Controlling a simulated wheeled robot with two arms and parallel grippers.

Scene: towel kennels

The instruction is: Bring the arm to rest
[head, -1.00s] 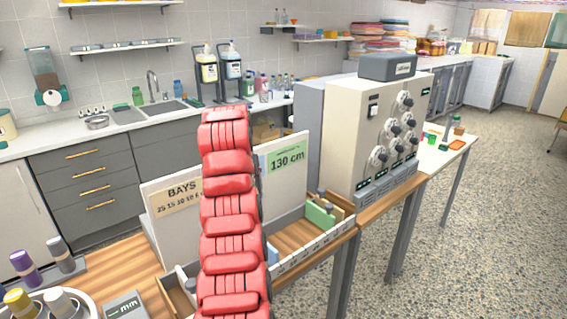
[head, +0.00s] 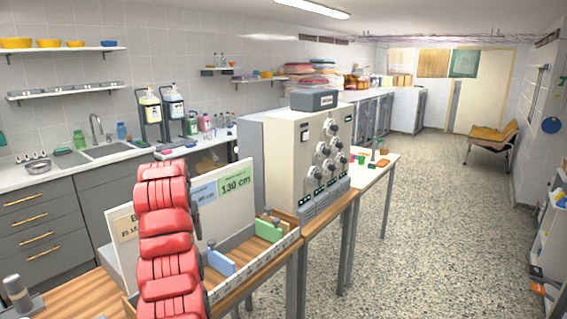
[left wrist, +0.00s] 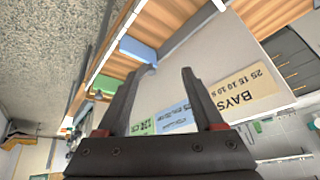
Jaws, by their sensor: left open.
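My left gripper (left wrist: 158,100) shows in the left wrist view with its two dark fingers spread apart and nothing between them. Beyond the fingers are the sign boards and the wooden tray, seen tilted. In the head view my red, padded arm rises at the lower left in front of the tray and signs. It hides part of the BAYS sign. The gripper itself cannot be made out in the head view. My right gripper is in neither view.
The divided wooden tray (head: 283,246) holds blue and green blocks. Behind it stand the BAYS sign (left wrist: 240,95) and the 130 cm sign (head: 236,182). A cream panel box with knobs (head: 285,150) stands to the right. The speckled floor (head: 430,240) at right is open.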

